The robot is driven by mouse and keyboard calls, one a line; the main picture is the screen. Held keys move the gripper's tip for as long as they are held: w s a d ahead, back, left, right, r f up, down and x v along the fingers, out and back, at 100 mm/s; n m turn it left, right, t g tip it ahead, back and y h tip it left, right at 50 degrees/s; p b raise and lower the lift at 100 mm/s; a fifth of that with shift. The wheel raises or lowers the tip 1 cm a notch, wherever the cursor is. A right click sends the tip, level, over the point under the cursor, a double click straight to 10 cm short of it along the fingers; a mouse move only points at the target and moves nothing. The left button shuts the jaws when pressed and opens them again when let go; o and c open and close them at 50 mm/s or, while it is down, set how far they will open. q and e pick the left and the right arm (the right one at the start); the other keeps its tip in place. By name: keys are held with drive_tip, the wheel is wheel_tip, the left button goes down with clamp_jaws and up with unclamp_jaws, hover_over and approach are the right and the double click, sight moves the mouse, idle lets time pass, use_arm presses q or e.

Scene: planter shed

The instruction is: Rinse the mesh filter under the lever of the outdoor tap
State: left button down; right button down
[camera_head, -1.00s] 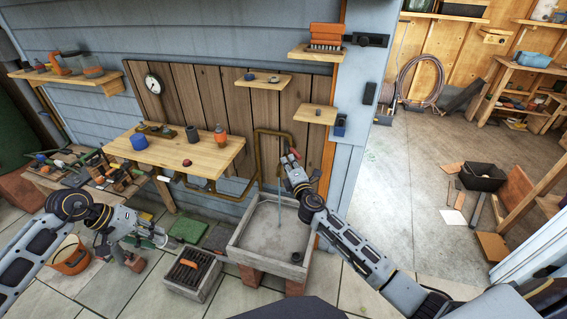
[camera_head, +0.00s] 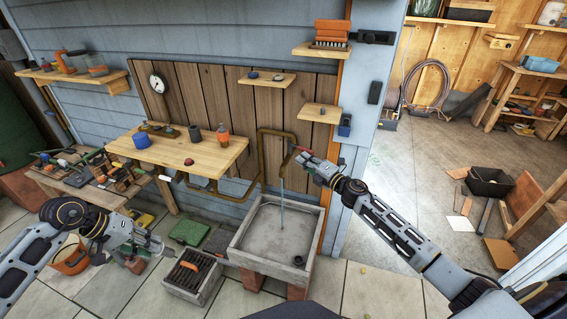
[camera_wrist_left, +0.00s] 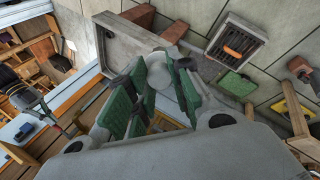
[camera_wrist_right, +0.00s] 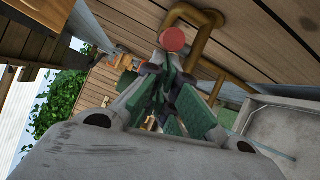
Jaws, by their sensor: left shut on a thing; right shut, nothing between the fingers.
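The outdoor tap's brass pipe (camera_head: 262,150) runs along the wood-panelled wall, and a thin water stream (camera_head: 281,205) falls from it into the concrete basin (camera_head: 238,238). A red round end (camera_wrist_right: 172,38), likely the tap lever's, is just beyond my right gripper (camera_wrist_right: 165,75) in the right wrist view. That gripper (camera_head: 303,156) is shut and empty by the tap. My left gripper (camera_head: 160,249) is left of the basin, clear of the water. It is shut on a small pale cylinder (camera_wrist_left: 157,74), likely the mesh filter; the fingers partly hide it and its mesh is unclear.
A wooden wall table (camera_head: 190,150) with a blue cup and bottle is left of the tap. A crate (camera_head: 192,276) with an orange-handled thing stands left of the basin. An orange bucket (camera_head: 70,262) is by my left arm. Paving in front of the basin is open.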

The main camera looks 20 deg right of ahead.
use_arm(q)
drive_tip(key=shift+f, duration=0.3)
drive_tip(key=shift+f+b, duration=0.1)
drive_tip(key=shift+b, duration=0.25)
use_arm(e)
drive_tip(key=d, duration=0.1)
drive_tip(key=w+d, duration=0.1)
drive_tip(key=d, duration=0.1)
drive_tip(key=shift+y, duration=0.3)
drive_tip(key=shift+a+f, duration=0.1)
